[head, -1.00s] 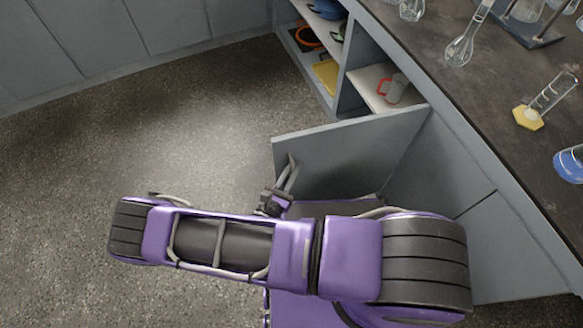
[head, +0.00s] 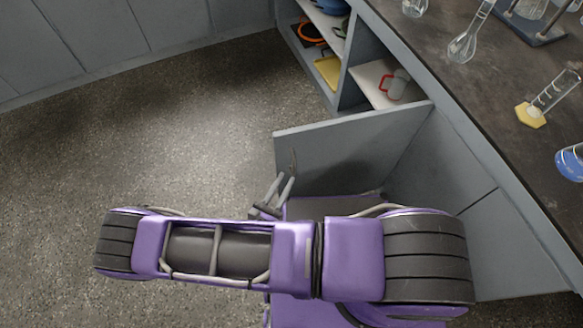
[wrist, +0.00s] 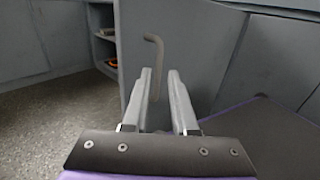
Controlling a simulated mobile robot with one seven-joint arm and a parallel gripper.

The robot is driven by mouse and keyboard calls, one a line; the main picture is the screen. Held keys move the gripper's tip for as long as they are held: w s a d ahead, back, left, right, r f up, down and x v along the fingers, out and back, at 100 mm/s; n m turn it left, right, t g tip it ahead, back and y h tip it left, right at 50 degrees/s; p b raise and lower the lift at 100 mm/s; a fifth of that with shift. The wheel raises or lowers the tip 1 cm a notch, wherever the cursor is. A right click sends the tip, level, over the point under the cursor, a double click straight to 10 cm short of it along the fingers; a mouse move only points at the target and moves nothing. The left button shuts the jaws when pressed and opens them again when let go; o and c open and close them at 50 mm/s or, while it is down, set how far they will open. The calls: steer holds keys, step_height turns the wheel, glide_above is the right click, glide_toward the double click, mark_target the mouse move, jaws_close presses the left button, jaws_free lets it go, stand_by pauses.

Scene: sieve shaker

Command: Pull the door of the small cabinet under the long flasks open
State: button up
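The grey cabinet door (head: 345,150) stands swung out from the counter front, well away from closed. Its bent metal handle (head: 293,160) is on the door's face near the free edge; it also shows in the wrist view (wrist: 157,60). My gripper (head: 281,178) is in front of that face, its fingers apart. In the wrist view my gripper (wrist: 161,73) is open, with the handle seen beyond and between the fingers, not gripped. The door hides part of the cabinet's inside.
Open shelves (head: 346,88) behind the door hold a red-handled cup (head: 397,84), a yellow item (head: 328,70) and orange items. The speckled floor (head: 150,150) to the left is clear.

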steer(key=v, duration=1)
steer(key=shift+s+a, duration=0.15)
steer(key=shift+s, duration=0.2)
